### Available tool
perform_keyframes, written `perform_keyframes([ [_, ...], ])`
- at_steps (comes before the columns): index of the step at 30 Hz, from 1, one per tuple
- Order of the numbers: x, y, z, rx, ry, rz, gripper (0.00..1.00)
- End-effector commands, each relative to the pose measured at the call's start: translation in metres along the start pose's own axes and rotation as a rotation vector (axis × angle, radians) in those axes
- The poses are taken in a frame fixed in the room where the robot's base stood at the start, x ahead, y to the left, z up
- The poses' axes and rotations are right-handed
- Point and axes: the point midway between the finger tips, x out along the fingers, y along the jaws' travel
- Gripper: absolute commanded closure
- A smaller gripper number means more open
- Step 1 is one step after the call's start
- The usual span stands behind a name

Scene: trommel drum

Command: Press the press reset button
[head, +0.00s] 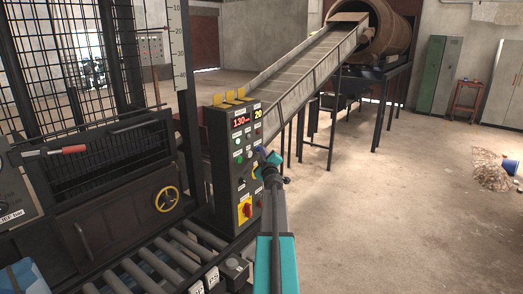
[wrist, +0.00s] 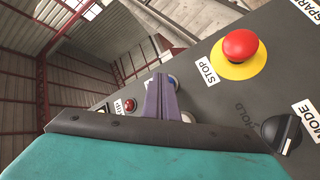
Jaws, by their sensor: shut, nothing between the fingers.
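The dark control box (head: 224,150) stands left of centre in the head view, with small buttons, a red display and a yellow-backed red rotary switch. My gripper (head: 262,151) is in front of its upper right part, with purple fingers shut and empty. In the wrist view the shut fingers (wrist: 162,98) point at the panel face (wrist: 215,95). A blue button (wrist: 173,80) shows partly behind the fingertips; they cover the rest of it. Whether they touch it I cannot tell. No label reading reset is legible.
Near the fingers in the wrist view are a red mushroom STOP button (wrist: 240,46) on a yellow disc, a black MODE selector (wrist: 284,130) and a small red button (wrist: 130,105). A roller conveyor (head: 165,262) lies front left; a sloped conveyor (head: 305,75) rises behind.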

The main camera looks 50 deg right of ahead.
Motion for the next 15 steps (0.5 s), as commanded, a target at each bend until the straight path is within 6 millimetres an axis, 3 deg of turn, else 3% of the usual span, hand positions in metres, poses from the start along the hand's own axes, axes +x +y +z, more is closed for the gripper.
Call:
perform_keyframes([
  [15,-0.012,0.008,0.008,0.001,0.0,0.0,1.0],
])
